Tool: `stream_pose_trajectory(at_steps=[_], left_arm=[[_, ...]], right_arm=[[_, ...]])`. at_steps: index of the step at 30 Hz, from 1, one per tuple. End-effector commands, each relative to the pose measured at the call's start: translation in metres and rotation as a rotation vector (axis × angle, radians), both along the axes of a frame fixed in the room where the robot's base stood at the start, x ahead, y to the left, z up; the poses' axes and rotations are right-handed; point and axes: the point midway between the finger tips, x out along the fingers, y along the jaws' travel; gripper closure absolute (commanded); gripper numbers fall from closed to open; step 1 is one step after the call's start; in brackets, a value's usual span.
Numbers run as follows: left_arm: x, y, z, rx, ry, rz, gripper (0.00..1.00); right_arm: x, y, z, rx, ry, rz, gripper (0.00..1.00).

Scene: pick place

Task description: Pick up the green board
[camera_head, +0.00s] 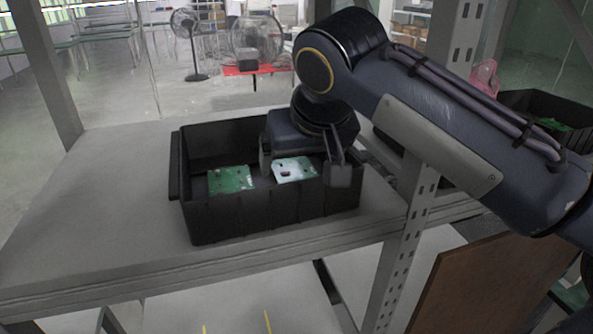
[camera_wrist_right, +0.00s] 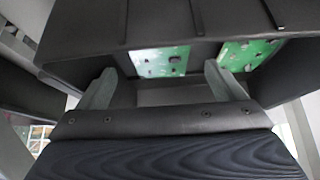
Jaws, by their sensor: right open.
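Two green boards lie inside a black crate (camera_head: 270,215) on the table. The left board (camera_head: 230,180) is plainly green. The right board (camera_head: 295,169) looks paler, with white glare across it. My right gripper (camera_head: 302,169) reaches down into the crate with its fingers open, one on each side of the paler board in the head view. In the right wrist view, the paler board (camera_wrist_right: 160,60) shows beyond and between the open fingers, and the other board (camera_wrist_right: 245,53) is to its right. Contact with the board cannot be told. My left gripper is not in view.
The crate's walls stand close around the gripper. The grey table (camera_head: 90,215) is bare to the left of the crate. A metal rack post (camera_head: 405,240) stands right of it. Another black crate (camera_head: 550,120) with green items is at the far right.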

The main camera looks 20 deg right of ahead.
Motion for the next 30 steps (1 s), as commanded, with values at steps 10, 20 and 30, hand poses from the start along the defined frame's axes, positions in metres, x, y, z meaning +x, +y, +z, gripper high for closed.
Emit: stream_pose_trajectory(at_steps=[10,20,30], left_arm=[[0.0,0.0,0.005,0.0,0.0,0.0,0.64],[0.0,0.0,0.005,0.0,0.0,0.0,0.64],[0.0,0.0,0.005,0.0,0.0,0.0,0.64]], right_arm=[[0.018,0.001,-0.03,0.001,0.001,-0.001,0.11],[0.018,0.001,-0.029,0.001,0.0,-0.001,0.33],[0.018,0.001,-0.029,0.001,0.0,-0.001,0.59]])
